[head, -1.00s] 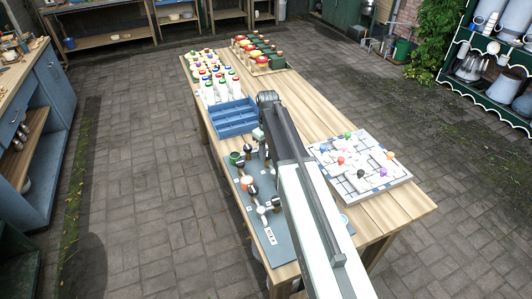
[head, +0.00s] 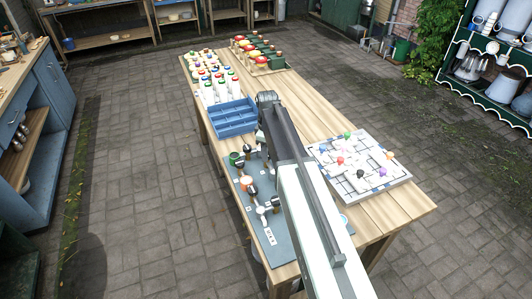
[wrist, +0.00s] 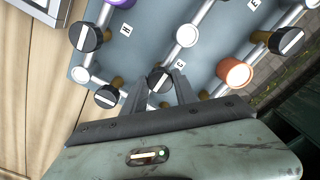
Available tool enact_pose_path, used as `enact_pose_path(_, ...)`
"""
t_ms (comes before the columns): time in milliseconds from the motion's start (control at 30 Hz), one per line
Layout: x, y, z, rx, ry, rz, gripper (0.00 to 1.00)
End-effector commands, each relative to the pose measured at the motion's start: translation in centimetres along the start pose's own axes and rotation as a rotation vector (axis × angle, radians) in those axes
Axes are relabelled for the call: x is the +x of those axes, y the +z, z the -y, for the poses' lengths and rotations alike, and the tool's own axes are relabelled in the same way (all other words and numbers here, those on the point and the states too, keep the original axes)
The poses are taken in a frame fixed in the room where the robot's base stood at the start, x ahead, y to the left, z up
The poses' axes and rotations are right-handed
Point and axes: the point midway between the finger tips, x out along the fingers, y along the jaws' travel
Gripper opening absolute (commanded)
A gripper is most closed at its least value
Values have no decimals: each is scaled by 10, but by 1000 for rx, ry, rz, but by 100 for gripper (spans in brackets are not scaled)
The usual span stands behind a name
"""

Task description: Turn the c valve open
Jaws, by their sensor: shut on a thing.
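The valve panel is a grey-blue board (head: 280,246) on the near left of the table, with pipes, fittings and small letter labels. In the wrist view its pipes run across the panel (wrist: 150,38). My gripper (wrist: 160,86) is shut on a black valve knob (wrist: 159,77) with a pale line across its top. A small label (wrist: 180,65) stands just beside this knob; its letter is hard to read, possibly C. Other black knobs with white lines show at the upper left (wrist: 88,37), lower left (wrist: 107,97) and upper right (wrist: 288,40). In the head view my arm hides the gripper.
In the head view a blue tray (head: 233,118) stands behind the panel, and a white grid board (head: 358,165) with coloured pieces lies right of my arm. Bottles (head: 215,85) stand farther back.

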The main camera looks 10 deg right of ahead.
Motion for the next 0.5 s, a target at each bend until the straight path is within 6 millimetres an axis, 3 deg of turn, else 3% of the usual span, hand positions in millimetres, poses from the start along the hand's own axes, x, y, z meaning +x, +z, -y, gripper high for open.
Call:
enact_pose_path(300, 0, -2, 1, -3, -1, -4, 0)
enact_pose_path(333, 0, -3, 1, -3, -1, -4, 42)
enact_pose_path(400, 0, -2, 1, -3, -1, -4, 56)
enact_pose_path(500, 0, -2, 1, -2, -1, -3, 56)
